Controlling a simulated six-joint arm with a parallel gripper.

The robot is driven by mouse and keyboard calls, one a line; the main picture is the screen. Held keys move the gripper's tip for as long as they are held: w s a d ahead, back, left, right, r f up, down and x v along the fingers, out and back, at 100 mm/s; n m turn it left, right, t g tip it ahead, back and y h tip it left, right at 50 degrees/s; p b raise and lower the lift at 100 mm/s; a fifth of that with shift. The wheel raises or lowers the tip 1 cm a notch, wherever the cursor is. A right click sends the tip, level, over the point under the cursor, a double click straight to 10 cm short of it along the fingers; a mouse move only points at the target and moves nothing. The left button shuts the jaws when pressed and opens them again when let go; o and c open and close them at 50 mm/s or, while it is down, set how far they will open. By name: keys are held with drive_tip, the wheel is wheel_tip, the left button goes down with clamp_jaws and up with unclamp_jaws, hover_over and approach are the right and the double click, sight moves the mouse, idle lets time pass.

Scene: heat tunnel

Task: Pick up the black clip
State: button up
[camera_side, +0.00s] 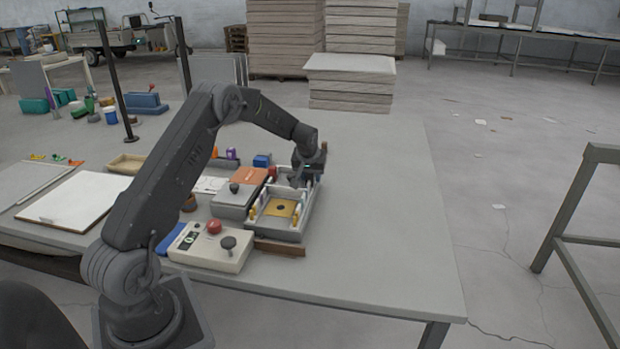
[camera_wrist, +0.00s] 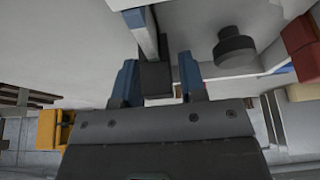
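In the wrist view a small dark block, which looks like the black clip (camera_wrist: 155,78), sits at the end of a thin grey wall or bar. It lies between the two blue-tipped fingers of my gripper (camera_wrist: 157,86). The fingers stand apart, with a visible gap on the right of the block; contact on the left is hard to tell. In the side view my gripper (camera_side: 303,175) is low over the far end of the grey tray (camera_side: 288,235). The clip cannot be made out there.
Left of the tray is a grey box with a dark knob (camera_side: 234,188). A control box (camera_side: 208,247) with a red button stands in front. A wooden strip (camera_side: 280,249) lies by the tray's near end. The table (camera_side: 385,215) is clear to the right.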

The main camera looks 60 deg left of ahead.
clamp_jaws()
